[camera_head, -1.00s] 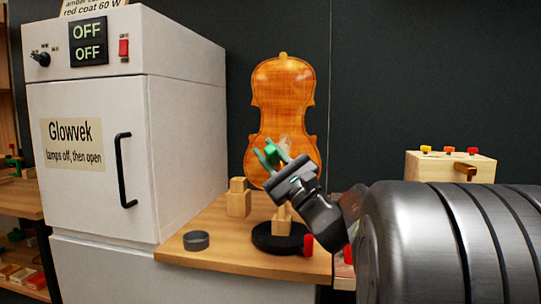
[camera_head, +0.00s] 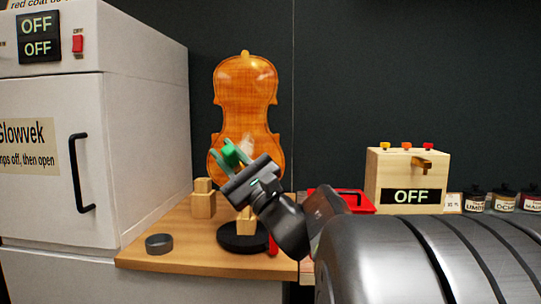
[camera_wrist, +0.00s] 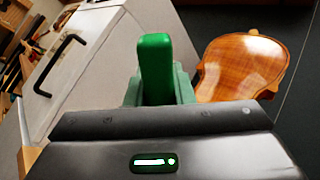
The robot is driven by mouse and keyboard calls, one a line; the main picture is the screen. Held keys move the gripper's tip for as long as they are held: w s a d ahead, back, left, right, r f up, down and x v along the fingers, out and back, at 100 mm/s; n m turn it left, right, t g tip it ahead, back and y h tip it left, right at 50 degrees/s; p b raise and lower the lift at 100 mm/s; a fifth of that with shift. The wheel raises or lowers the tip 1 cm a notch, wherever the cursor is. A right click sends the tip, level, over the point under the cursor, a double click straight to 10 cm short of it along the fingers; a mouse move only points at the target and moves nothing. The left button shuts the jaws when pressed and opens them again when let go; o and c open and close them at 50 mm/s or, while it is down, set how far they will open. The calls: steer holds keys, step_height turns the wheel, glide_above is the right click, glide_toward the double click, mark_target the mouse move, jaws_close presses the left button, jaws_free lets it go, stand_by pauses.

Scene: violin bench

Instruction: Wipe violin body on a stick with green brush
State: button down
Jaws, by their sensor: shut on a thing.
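The violin body (camera_head: 246,85) is glossy orange-brown and stands upright above a round black base (camera_head: 240,240) on the wooden bench. A pale, whitish patch shows on its lower half, partly behind my gripper. My gripper (camera_head: 228,158) is shut on the green brush (camera_head: 234,150), in front of the violin's lower left part. In the wrist view the green brush (camera_wrist: 155,68) points away from the jaws, and the violin body (camera_wrist: 245,62) is to its right, apart from it in that picture. The brush's far end and any contact with the violin cannot be made out.
A white cabinet (camera_head: 150,110) labelled Glowvek, with OFF displays, stands at the left. Wooden blocks (camera_head: 203,203) and a grey ring-shaped dish (camera_head: 159,243) are on the bench (camera_head: 190,257). A wooden box (camera_head: 390,172) with an OFF display, a red tray (camera_head: 355,203) and small jars are at right.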

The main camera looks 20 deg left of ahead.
stand_by(0.4)
steer(key=shift+w+a+f+b, duration=0.1)
steer(key=shift+w+f+b, duration=0.15)
steer(key=shift+w+b, duration=0.25)
steer(key=shift+w+a+f+n+g+y+b, duration=0.1)
steer(key=shift+w+a+n+g+y+b, duration=0.15)
steer(key=shift+w+n+g, duration=0.5)
steer(key=shift+w+a+f+n+g+y+b, duration=0.1)
steer(key=shift+w+a+n+g+y+b, duration=0.3)
steer(key=shift+w, duration=0.7)
steer(key=shift+w+a+n+g+y+p, duration=0.15)
steer(key=shift+w+n+g, duration=0.2)
steer(key=shift+w+n, duration=0.5)
steer(key=shift+w+a, duration=0.2)
steer(key=shift+w, duration=0.65)
step_height(320, 180, up, 9)
steer(key=p, duration=0.5)
steer(key=shift+w+a+p, duration=0.2)
steer(key=shift+a+p, duration=0.05)
steer(key=shift+p, duration=0.1)
stand_by(2.0)
